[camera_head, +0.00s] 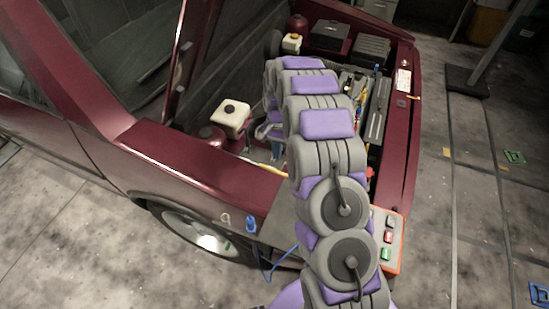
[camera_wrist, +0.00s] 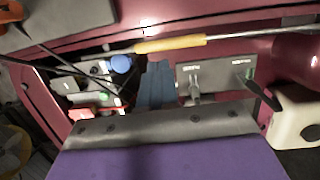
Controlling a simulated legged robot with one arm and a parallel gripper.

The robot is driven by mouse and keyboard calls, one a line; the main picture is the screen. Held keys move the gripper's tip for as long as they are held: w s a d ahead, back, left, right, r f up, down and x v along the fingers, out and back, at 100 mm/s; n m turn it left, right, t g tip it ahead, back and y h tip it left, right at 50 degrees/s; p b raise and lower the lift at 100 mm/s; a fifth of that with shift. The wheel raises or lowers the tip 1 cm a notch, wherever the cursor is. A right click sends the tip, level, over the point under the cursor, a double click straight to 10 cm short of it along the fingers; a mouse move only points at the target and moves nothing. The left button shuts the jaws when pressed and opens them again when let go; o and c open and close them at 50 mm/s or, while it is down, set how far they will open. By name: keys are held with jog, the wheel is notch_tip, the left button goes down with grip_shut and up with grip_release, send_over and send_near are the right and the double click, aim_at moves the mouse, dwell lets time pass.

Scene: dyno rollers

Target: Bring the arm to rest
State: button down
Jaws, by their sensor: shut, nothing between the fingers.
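My gripper's purple and grey housing (camera_wrist: 160,140) fills the bottom of the wrist view. The gripper is shut and empty. In the head view the far end of the arm is mostly hidden behind its own links. The dark red car (camera_head: 190,172) stands with its hood up.
A white reservoir (camera_head: 231,117) stands left of the arm in the bay. A yellow handle (camera_wrist: 170,44) on a metal rod crosses the wrist view. A box with coloured buttons (camera_head: 388,238) is beside the arm.

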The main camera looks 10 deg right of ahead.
notch_tip(320, 180, up, 8)
jog(key=d+p, duration=0.1)
jog(key=d, duration=0.1)
jog(key=s+a+r+n, duration=0.2)
jog(key=s+a+r, duration=0.1)
jog(key=s+r, duration=0.7)
jog(key=s+r+n, duration=0.2)
jog(key=s, duration=1.4)
jog(key=s+a+r+n, duration=0.1)
jog(key=s+r+n, duration=0.1)
jog(key=s, duration=1.4)
jog(key=shift+a+r+n+t+h, duration=0.2)
jog(key=shift+r+n+t+h, duration=0.15)
jog(key=shift+n, duration=0.25)
jog(key=shift+w, duration=0.1)
